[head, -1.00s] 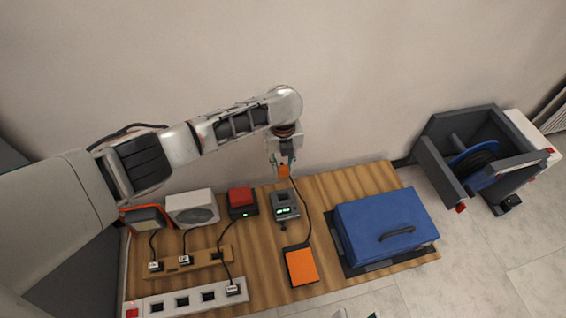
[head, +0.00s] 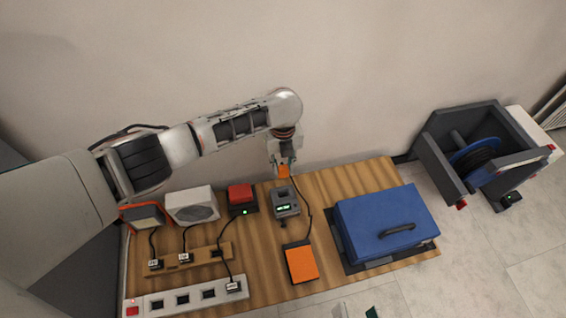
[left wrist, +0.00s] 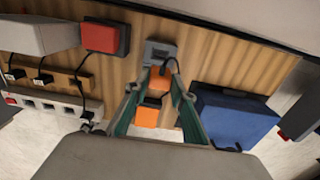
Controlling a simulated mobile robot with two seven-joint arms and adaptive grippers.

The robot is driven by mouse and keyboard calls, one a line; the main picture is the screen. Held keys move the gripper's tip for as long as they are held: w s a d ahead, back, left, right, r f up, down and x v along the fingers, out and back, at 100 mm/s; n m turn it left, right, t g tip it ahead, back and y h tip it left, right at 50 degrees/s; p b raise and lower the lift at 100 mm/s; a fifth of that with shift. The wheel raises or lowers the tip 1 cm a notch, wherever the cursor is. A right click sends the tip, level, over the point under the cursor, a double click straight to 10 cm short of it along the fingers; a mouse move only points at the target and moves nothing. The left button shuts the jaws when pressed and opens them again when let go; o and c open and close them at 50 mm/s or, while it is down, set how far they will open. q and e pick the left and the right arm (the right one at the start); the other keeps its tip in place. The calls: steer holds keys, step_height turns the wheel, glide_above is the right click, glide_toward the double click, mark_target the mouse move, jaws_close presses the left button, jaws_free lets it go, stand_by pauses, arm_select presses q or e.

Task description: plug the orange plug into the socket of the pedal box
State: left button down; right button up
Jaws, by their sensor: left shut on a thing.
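My left gripper (head: 283,166) is shut on the orange plug (head: 283,171), held near the back edge of the wooden table. In the left wrist view the plug (left wrist: 160,79) sits between the two teal fingers, in front of the grey box (left wrist: 160,53). This grey box (head: 285,208) has a lit green display and looks like the pedal box. A black cable links the plug to the orange pedal (head: 301,264). Part of what looks like my right gripper (head: 372,312) shows at the bottom edge, mostly cut off.
A red-topped box (head: 241,196), a white unit (head: 192,206) and a power strip (head: 180,300) stand left. A blue case (head: 385,228) fills the table's right side. The wall (head: 380,80) rises behind. Bare table lies between the pedal box and blue case.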

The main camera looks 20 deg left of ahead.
arm_select(q)
steer(key=shift+f, duration=0.5)
arm_select(e)
steer(key=shift+w+a, duration=0.1)
steer(key=shift+w, duration=0.2)
